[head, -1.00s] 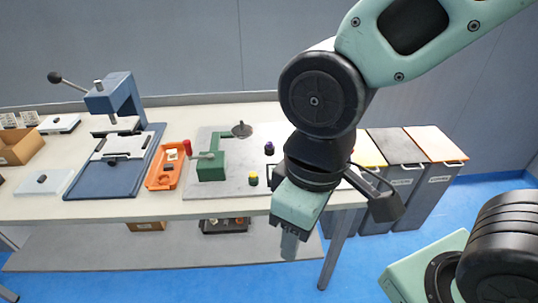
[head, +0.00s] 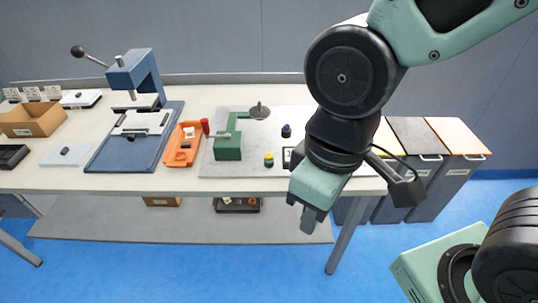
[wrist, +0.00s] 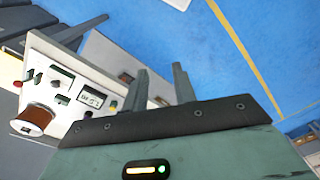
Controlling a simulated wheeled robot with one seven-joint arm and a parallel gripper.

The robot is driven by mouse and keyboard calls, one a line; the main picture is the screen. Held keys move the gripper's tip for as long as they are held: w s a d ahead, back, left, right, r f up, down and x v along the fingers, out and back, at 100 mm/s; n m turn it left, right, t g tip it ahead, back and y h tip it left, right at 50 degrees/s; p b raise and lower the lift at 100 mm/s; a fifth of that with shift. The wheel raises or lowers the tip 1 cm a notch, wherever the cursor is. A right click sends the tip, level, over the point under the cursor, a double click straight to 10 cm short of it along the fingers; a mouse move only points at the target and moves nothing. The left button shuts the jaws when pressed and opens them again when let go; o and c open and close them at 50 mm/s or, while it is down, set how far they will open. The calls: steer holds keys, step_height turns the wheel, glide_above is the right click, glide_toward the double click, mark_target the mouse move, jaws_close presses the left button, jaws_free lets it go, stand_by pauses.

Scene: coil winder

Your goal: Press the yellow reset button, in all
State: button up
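The white coil winder unit (wrist: 75,85) shows in the wrist view at left, with a copper-coloured spool (wrist: 36,118) and small displays on its face. A small yellow spot (wrist: 113,105) near its right end, close to my left finger, looks like the yellow button; it is too small to be sure. In the head view my arm hides most of the winder. My gripper (head: 308,222) hangs pointing down in front of the table's front edge; in the wrist view its two fingers (wrist: 162,88) are apart with nothing between them.
On the table (head: 60,185) stand a blue press (head: 130,150), an orange tray (head: 186,145), a green fixture (head: 228,147) and a small yellow-and-dark piece (head: 269,159). Bins (head: 450,165) stand at the right. Blue floor in front is clear.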

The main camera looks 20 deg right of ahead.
jaws_close()
stand_by(1.4)
